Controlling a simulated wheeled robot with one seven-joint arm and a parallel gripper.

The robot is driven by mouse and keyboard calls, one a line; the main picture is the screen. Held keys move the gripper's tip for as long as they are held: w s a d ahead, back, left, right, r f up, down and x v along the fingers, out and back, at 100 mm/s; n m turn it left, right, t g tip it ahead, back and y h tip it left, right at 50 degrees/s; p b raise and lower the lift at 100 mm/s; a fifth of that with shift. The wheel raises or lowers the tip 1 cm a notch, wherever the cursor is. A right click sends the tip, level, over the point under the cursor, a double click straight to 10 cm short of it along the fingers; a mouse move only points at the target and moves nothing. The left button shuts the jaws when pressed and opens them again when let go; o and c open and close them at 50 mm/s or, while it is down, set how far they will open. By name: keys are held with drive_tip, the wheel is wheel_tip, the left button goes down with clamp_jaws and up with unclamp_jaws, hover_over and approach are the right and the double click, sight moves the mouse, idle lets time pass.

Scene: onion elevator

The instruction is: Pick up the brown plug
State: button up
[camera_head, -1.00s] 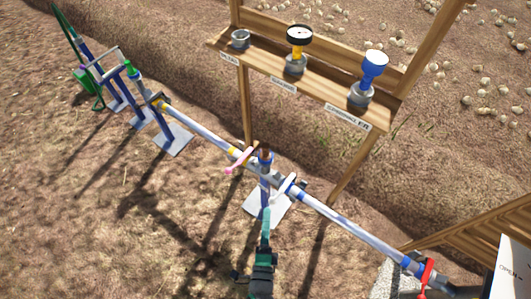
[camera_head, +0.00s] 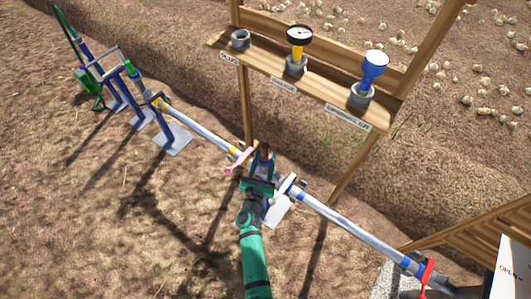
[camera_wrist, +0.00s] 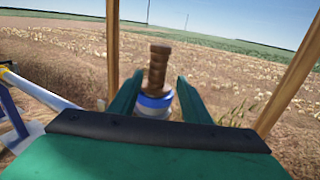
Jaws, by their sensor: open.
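The brown plug (camera_wrist: 157,70) stands upright in the wrist view, on top of a blue and white fitting (camera_wrist: 155,104). In the head view the plug (camera_head: 264,148) is small and partly hidden at the pipe's middle joint. My gripper (camera_head: 262,165) is open, its green fingers on either side of the plug's line in the head view. In the wrist view my gripper (camera_wrist: 160,98) has one finger left and one finger right of the fitting, with visible gaps. I cannot tell how far the fingertips reach along the plug.
A wooden shelf (camera_head: 325,97) behind holds a grey socket (camera_head: 240,39), a gauge (camera_head: 299,40) and a blue funnel-shaped part (camera_head: 374,68). A pink-handled valve (camera_head: 240,160) lies just left of my gripper. A white pipe (camera_head: 345,226) runs to the lower right, with a red handle (camera_head: 427,276).

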sight(268, 145)
drive_tip(key=x, duration=0.7)
drive_tip(key=shift+w+a+f, duration=0.1)
drive_tip(key=shift+w+a, duration=0.15)
drive_tip(key=shift+w, duration=0.1)
clamp_jaws()
